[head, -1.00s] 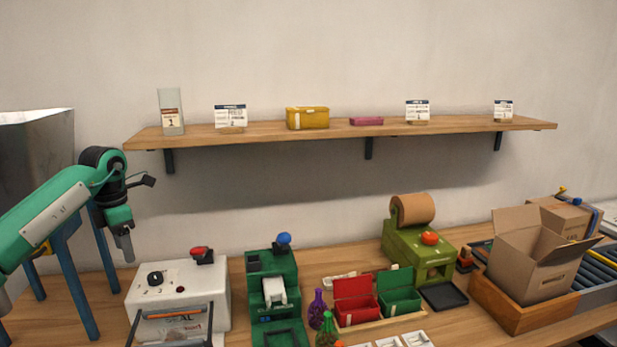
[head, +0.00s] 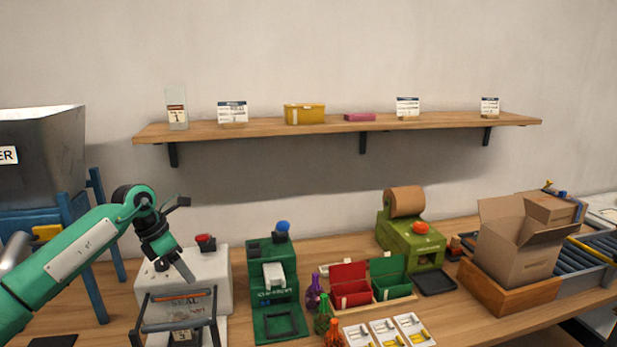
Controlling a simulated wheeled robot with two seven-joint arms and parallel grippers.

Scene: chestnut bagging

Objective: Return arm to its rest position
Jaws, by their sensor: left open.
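My left arm, green and black, comes in from the left. Its left gripper (head: 186,272) points down and to the right, in front of the white sealing machine (head: 212,276) as seen here. The gripper is open, with nothing visible in it; the gap between its fingers is hard to make out. My right gripper is not in view.
A metal hopper (head: 42,150) on a blue stand is at the left. A green machine (head: 272,290), red and green boxes (head: 350,284), small bottles (head: 322,318) and a cardboard box (head: 515,250) stand on the table. A wooden shelf (head: 340,127) runs above.

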